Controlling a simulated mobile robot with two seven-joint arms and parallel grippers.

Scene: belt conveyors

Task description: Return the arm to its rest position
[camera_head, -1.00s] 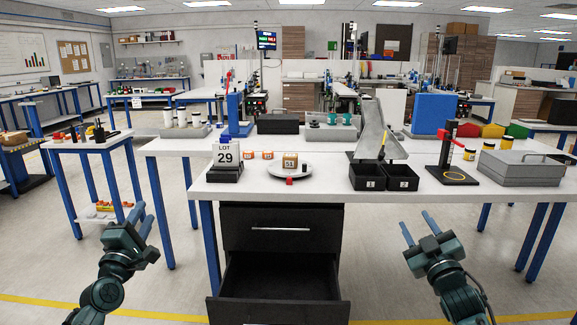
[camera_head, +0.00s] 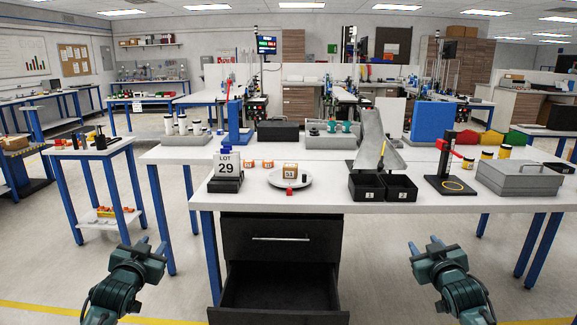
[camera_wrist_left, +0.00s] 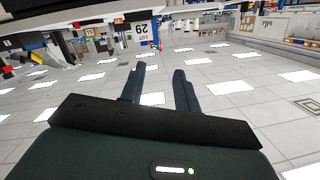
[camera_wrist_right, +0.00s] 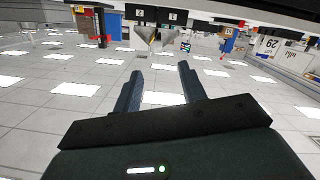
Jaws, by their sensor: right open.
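My left gripper (camera_head: 150,244) is in front of the table at the lower left, below table height and over the floor. Its two fingers stand apart with nothing between them, as the left wrist view (camera_wrist_left: 160,80) also shows. My right gripper (camera_head: 423,243) is at the lower right, below and in front of the table's front edge. Its fingers are apart and empty in the right wrist view (camera_wrist_right: 158,82). Both grippers touch nothing.
The white table (camera_head: 320,201) stands ahead with an open black drawer (camera_head: 280,288) under it, between my grippers. On it are a LOT 29 sign (camera_head: 226,165), a plate (camera_head: 272,179), two black bins (camera_head: 382,188) and a grey case (camera_head: 525,178). A side table (camera_head: 90,150) stands left.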

